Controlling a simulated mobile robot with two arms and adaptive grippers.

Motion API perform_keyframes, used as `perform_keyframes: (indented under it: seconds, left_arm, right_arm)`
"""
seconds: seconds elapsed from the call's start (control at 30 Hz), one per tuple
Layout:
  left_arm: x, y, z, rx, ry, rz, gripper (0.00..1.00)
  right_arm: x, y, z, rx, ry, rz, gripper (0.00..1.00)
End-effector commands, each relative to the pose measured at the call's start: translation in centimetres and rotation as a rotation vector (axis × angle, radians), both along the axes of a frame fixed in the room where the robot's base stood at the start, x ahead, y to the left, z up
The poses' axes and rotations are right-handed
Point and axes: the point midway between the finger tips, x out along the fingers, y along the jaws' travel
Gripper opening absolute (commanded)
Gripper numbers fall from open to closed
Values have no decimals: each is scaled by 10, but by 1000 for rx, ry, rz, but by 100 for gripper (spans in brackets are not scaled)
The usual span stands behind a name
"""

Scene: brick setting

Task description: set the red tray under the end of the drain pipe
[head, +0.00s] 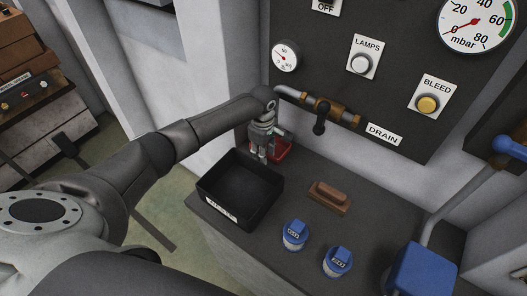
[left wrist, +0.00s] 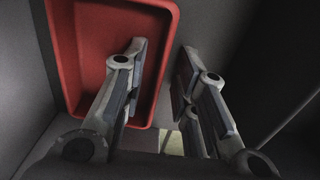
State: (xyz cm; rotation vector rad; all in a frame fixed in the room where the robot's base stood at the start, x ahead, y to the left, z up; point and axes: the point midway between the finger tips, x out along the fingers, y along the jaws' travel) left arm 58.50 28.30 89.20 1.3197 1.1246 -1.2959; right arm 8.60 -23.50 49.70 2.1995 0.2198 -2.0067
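The red tray (head: 284,148) stands on the dark counter at the foot of the panel, partly hidden behind my left gripper (head: 258,158). In the left wrist view the tray (left wrist: 85,50) fills the upper left. My left gripper (left wrist: 163,50) is open there and points down, one finger over the tray's inside and the other outside its right rim. The rim shows in the gap between them; I see no grip on it. The drain pipe (head: 320,104), with a brass end above the DRAIN label, lies to the right of the tray and higher. My right gripper is out of view.
A black open bin (head: 240,220) stands in front of the tray. A brown wooden block (head: 330,196) and two blue-lidded jars (head: 295,234) (head: 337,261) are on the counter. A blue box (head: 420,270) is at the right.

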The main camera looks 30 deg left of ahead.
Motion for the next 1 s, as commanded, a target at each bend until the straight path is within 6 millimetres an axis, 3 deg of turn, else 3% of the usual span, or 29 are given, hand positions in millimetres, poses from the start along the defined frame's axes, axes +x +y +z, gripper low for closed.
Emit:
perform_keyframes:
  seconds: [0.23,0.7,1.0]
  left_arm:
    - [0,0,11,-1,-2,-2,27]
    - [-1,0,103,-1,-3,0,27]
    - [-2,0,123,-1,0,0,27]
  right_arm:
    - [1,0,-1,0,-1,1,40]
    - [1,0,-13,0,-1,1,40]
    - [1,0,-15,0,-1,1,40]
